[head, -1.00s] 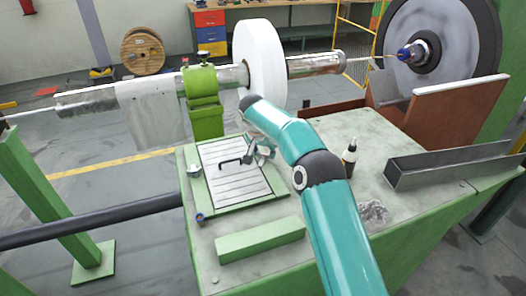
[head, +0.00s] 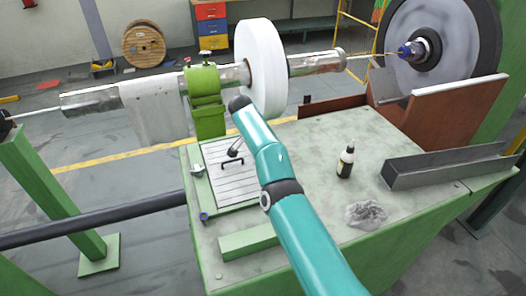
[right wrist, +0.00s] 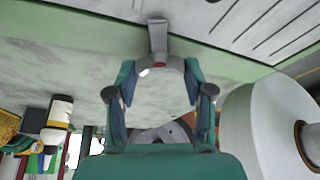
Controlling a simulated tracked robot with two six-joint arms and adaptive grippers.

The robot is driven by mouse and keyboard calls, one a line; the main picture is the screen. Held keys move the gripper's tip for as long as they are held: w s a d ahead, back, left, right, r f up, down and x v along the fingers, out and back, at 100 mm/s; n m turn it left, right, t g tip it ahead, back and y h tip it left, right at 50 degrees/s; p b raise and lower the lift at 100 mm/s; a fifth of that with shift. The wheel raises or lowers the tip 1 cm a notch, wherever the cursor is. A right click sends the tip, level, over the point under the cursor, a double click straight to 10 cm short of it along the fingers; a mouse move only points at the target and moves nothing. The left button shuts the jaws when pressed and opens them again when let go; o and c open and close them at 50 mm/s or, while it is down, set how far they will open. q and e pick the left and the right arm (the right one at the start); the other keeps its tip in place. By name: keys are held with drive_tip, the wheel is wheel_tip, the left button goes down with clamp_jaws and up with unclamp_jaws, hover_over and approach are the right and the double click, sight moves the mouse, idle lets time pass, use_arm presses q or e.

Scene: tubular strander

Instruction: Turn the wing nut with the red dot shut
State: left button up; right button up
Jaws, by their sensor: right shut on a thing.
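The wing nut with the red dot (right wrist: 160,64) is at the upper middle of the right wrist view, below a grey bar at the edge of the green bench. My right gripper (right wrist: 160,86) has a finger on each side of it and is shut on its wings. In the head view my right arm hides this wing nut and most of the gripper. The slatted plate (head: 226,187) with a black handle (head: 232,161) lies flat on the bench. Another wing nut (head: 197,170) is at its left edge. My left gripper is in neither current view.
A white reel (head: 262,70) on a shaft stands close behind my right arm, beside a green bearing block (head: 205,100). A dark bottle (head: 346,160), a crumpled rag (head: 365,214), a metal channel (head: 440,168) and a green block (head: 248,240) are on the bench.

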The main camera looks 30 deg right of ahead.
drive_tip(key=shift+a, duration=0.2)
drive_tip(key=o, duration=1.2)
drive_tip(key=shift+c, duration=0.2)
